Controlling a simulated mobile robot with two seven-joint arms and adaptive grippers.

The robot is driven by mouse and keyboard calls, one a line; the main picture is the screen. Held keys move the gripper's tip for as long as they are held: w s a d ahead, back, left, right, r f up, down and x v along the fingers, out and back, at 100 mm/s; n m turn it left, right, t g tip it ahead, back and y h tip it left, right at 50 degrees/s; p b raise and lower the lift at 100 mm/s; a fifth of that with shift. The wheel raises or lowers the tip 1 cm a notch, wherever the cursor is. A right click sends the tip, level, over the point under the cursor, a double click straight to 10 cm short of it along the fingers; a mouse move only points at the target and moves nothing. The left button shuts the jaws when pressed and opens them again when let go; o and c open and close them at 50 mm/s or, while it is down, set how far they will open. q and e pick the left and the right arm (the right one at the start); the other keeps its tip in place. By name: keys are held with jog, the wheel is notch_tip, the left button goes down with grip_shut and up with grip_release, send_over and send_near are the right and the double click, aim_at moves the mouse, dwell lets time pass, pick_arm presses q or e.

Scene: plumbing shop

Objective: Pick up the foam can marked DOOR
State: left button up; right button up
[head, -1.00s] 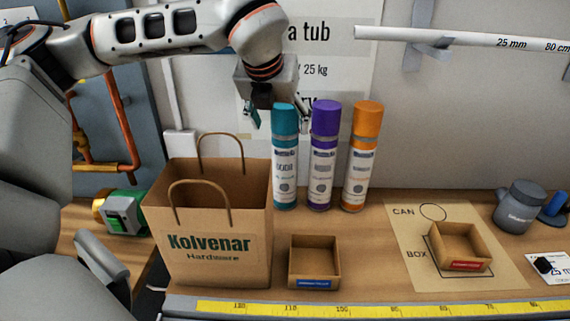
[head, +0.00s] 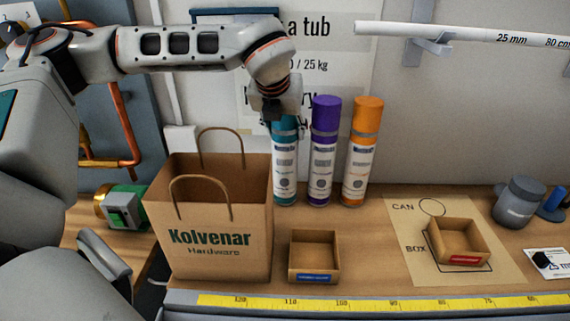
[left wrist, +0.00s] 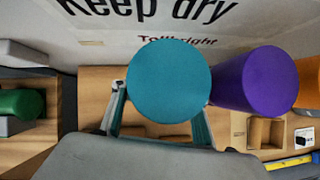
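Three foam cans stand in a row upright at the back of the bench: a teal-capped can (head: 284,172), a purple-capped can (head: 322,165) and an orange-capped can (head: 359,165). Their label words are too small to read surely, so I cannot confirm which is marked DOOR. My left gripper (head: 284,124) is at the top of the teal-capped can. In the left wrist view the teal cap (left wrist: 169,80) lies between its two spread fingers, partly hiding them; I see no clear grip. The purple cap (left wrist: 252,78) is close beside the right finger. My right gripper is out of view.
A Kolvenar paper bag (head: 215,222) stands left of the cans, with an open small box (head: 314,276) before them. A mat (head: 420,263) marked CAN and BOX holds another box (head: 459,259) at right. A grey jar (head: 519,203) stands farther right.

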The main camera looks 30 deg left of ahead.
pick_arm(q)
grip_shut()
jog(key=shift+r, duration=0.1)
